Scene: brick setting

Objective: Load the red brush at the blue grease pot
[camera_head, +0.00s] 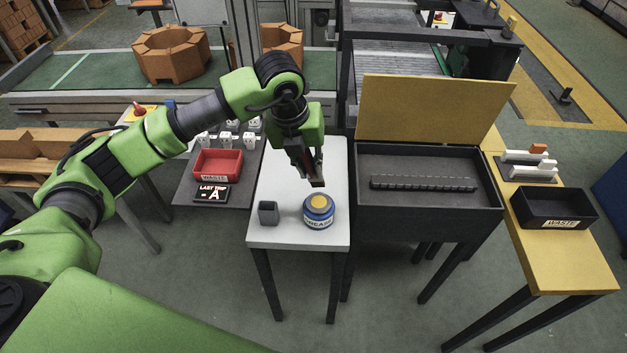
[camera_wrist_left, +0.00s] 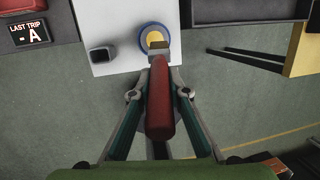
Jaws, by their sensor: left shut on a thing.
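The blue grease pot (camera_head: 319,211) stands on the white table, with yellow grease showing in its open top. It also shows in the left wrist view (camera_wrist_left: 154,29), partly covered by the brush. My left gripper (camera_head: 314,172) is shut on the red brush (camera_wrist_left: 159,105), whose handle lies between the fingers. In the head view the brush hangs above and just behind the pot. In the left wrist view its tip overlaps the yellow grease; whether it touches I cannot tell. My right gripper is in neither view.
A small grey open holder (camera_head: 268,212) stands left of the pot on the white table (camera_head: 270,175). A red waste bin (camera_head: 218,165) and a "LAST TRIP - A" sign (camera_head: 211,194) are further left. An open black box (camera_head: 428,200) stands close on the right.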

